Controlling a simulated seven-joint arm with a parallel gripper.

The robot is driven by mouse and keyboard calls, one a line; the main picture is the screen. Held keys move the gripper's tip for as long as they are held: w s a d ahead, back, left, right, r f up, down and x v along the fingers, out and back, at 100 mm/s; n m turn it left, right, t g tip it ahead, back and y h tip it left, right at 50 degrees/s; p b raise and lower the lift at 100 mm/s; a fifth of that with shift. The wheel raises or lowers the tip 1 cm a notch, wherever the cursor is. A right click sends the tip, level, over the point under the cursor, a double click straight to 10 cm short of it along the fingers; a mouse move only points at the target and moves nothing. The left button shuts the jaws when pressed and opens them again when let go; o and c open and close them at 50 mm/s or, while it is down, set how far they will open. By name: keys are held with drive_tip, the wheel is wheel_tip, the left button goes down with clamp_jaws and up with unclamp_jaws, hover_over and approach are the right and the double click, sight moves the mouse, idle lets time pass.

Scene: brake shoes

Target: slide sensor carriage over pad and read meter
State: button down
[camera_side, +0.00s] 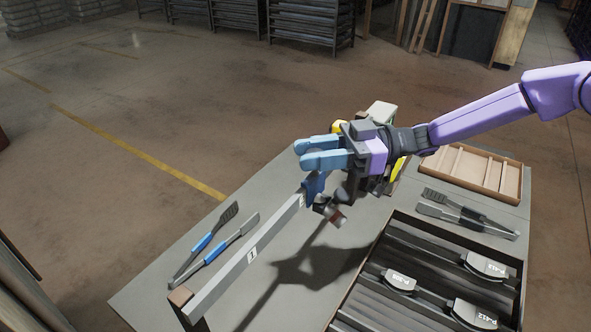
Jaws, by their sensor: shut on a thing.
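A grey rail (235,265) with a "1" label runs diagonally along the table from a brown-topped end post (181,296). The blue sensor carriage (314,186) is at the rail's far end, just below my gripper. My gripper (305,153) has light blue fingers pointing left and is shut on what appears to be this carriage; the contact is not clear. A small dark part with a reddish end (334,214) shows under the gripper. A pale box with yellow parts (381,113), possibly the meter, stands behind the gripper, mostly hidden; no reading is visible.
A black-slotted tray (440,228) at right holds several brake shoes (487,264) with labels. Blue-handled tools (222,248) lie left of the rail. Dark tools (468,217) and a wooden tray (511,184) lie at the right rear.

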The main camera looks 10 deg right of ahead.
drive_tip(key=w+d, duration=0.3)
drive_tip(key=w, duration=0.1)
drive_tip(key=shift+d+r, duration=0.3)
drive_tip(key=shift+d, duration=0.1)
drive_tip(key=shift+s, duration=0.1)
drive_tip(key=c, duration=0.9)
unclamp_jaws()
drive_tip(key=shift+o, duration=0.2)
drive_tip(key=shift+f, duration=0.1)
drive_tip(key=d, duration=1.7)
drive_tip(key=shift+d, duration=0.25)
